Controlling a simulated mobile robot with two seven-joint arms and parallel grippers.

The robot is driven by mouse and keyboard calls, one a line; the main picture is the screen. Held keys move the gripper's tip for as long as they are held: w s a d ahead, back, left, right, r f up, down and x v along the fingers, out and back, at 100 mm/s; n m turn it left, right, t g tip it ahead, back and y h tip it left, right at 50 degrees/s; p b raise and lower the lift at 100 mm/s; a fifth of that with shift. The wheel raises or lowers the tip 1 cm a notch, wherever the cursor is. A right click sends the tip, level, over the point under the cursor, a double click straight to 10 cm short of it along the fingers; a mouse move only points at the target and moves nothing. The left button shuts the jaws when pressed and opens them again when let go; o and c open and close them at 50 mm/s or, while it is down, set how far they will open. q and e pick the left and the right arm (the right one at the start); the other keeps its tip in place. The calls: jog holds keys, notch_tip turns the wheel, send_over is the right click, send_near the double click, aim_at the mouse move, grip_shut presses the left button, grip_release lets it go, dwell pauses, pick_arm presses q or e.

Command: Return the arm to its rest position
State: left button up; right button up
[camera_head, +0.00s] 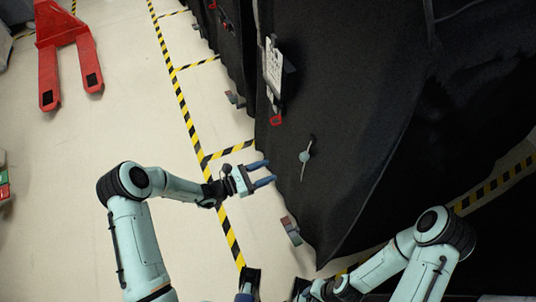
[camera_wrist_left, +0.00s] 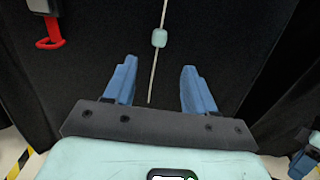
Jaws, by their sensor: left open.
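My left arm comes in from the left in the head view and reaches right. Its left gripper (camera_head: 268,172) is open with nothing between its two blue fingers, and it also shows in the left wrist view (camera_wrist_left: 158,72). The fingers point at the black cover (camera_head: 350,100) of a cart. A thin rod with a small pale teal piece (camera_head: 305,157) on the cover lies just beyond the fingertips, apart from them in the head view. My right arm is folded at the lower right; its right gripper (camera_head: 300,290) is partly cut off at the bottom edge.
Yellow-black tape (camera_head: 185,110) marks the floor. A red pallet jack (camera_head: 62,50) stands upper left; the floor between is clear.

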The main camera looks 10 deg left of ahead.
pick_arm(q)
jog(key=s+d+f+m+g+y+p, duration=0.2)
jog(key=s+f+m+g, duration=0.3)
jog(key=s, duration=0.5)
jog(key=s+d+f+m+g+y+p, duration=0.25)
jog(key=s+f+m+g, duration=0.2)
jog(key=s+g, duration=0.4)
jog(key=s+a+m+t+y+p, duration=0.1)
jog(key=s+a+m+y, duration=0.2)
jog(key=s+m, duration=0.2)
jog(key=s+a+f+m+t+y+p, duration=0.1)
jog(key=s+a+m+y+p, duration=0.1)
jog(key=s+m, duration=0.4)
jog(key=shift+s+a+f+m+y, duration=0.15)
jog(key=shift+s+a+m+y, duration=0.2)
jog(key=shift+a+y, duration=0.35)
pick_arm(e)
notch_tip(320, 180, up, 8)
jog(key=w, duration=0.2)
jog(key=shift+w, duration=0.2)
